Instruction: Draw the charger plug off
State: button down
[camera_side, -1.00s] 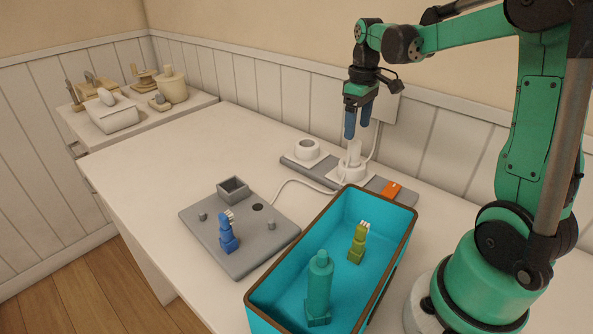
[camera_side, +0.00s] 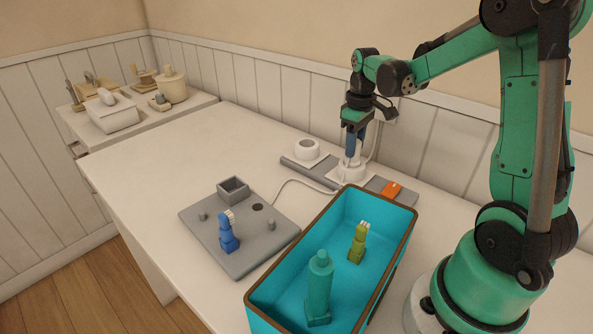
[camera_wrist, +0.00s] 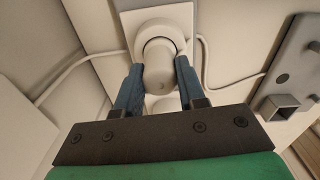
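In the side view the plug (camera_side: 346,162) is partly hidden by my fingers. My gripper (camera_side: 354,150) points down over the plug with its blue fingers low around the top of it. In the wrist view my gripper (camera_wrist: 158,90) has one finger on each side of the plug. The fingers are apart, with a narrow gap to the plug seeming to show, so it looks open.
A teal bin (camera_side: 282,270) with a brown rim holds a green bottle (camera_side: 319,285) and a yellow-green brush-like piece (camera_side: 359,243). A grey board (camera_side: 262,262) carries a blue piece (camera_side: 228,232). The table's left side is clear.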

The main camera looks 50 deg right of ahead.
jog(key=shift+r, duration=2.85)
